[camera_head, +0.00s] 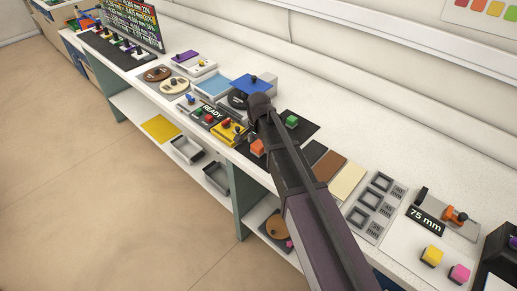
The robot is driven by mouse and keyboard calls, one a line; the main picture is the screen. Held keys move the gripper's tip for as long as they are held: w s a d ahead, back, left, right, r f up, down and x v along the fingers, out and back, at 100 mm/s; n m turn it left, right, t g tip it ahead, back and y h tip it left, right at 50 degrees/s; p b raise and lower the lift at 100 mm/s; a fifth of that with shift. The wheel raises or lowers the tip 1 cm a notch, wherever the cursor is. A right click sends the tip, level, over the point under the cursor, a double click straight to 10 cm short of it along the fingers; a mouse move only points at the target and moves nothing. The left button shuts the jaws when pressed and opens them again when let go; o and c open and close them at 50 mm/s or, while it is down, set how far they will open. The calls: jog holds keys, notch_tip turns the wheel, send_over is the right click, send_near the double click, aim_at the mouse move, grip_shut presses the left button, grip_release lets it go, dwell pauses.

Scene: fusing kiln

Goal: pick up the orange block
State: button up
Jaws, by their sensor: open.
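The orange block (257,147) is on the worktop, close to the left side of my arm in the picture. It sits just right of a yellow unit and appears partly covered by my arm at its right side. My dark arm comes up from the bottom right across the worktop, with its rounded joint above and beyond the block. I cannot make out my gripper's fingers in this view. No grip on the block shows.
A green block (291,121) sits on a black mat (300,130) right of my arm. Left of the orange block are the yellow unit (229,131) and a "READY" panel (212,112). Brown (328,165) and cream (347,181) sheets lie to the right. Yellow (431,255) and pink (459,273) blocks sit near the front right.

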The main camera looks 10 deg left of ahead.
aim_at(258, 144)
jog(key=c, duration=1.3)
jog(key=shift+r, duration=0.15)
jog(key=shift+c, duration=0.2)
notch_tip(258, 144, up, 4)
jog(key=p, duration=0.3)
jog(key=shift+f+p, duration=0.2)
jog(key=shift+p, duration=0.2)
jog(key=s+d+r+p, duration=0.1)
jog(key=s+d, duration=0.3)
jog(key=s, duration=1.1)
jog(key=shift+s, duration=0.25)
